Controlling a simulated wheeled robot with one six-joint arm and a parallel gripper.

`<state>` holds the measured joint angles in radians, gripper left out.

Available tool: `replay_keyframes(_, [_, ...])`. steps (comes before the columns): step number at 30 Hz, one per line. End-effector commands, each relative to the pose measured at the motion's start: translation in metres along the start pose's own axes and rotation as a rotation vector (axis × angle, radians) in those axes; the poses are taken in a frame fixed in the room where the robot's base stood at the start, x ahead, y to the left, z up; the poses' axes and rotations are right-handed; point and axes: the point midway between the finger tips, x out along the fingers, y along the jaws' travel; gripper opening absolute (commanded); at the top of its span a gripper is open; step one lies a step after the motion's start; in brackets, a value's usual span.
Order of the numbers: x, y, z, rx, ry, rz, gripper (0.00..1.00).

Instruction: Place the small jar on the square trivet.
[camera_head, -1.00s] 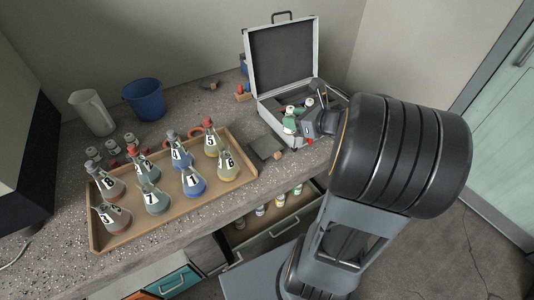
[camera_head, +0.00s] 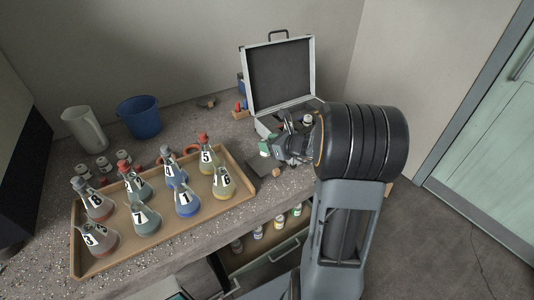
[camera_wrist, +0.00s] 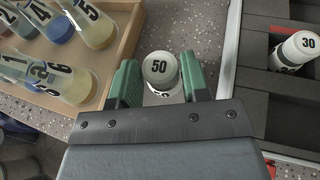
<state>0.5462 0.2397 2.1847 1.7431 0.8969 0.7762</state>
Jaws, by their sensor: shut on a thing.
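A small jar with a grey-white lid marked 50 (camera_wrist: 160,68) is held between the green fingers of my gripper (camera_wrist: 162,82) in the wrist view. In the head view my gripper (camera_head: 270,150) is above the bench, just left of the open case, and the jar is hard to make out. The trivet cannot be made out in the wrist view, where speckled bench shows around the jar.
An open case (camera_head: 281,75) with dark foam stands to the right; a jar marked 30 (camera_wrist: 297,48) is in it. A wooden tray (camera_head: 150,253) of numbered flasks is at the left. An open drawer (camera_head: 270,255) is below.

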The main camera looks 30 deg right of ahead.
Motion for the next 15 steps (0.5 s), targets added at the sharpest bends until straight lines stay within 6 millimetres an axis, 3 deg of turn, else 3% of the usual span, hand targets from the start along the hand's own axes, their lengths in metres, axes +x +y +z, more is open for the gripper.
replay_keyframes(8, [0.015,0.000,-0.009,0.001,0.001,0.002,0.18])
replay_keyframes(15, [0.026,-0.001,-0.036,0.001,0.001,0.000,0.18])
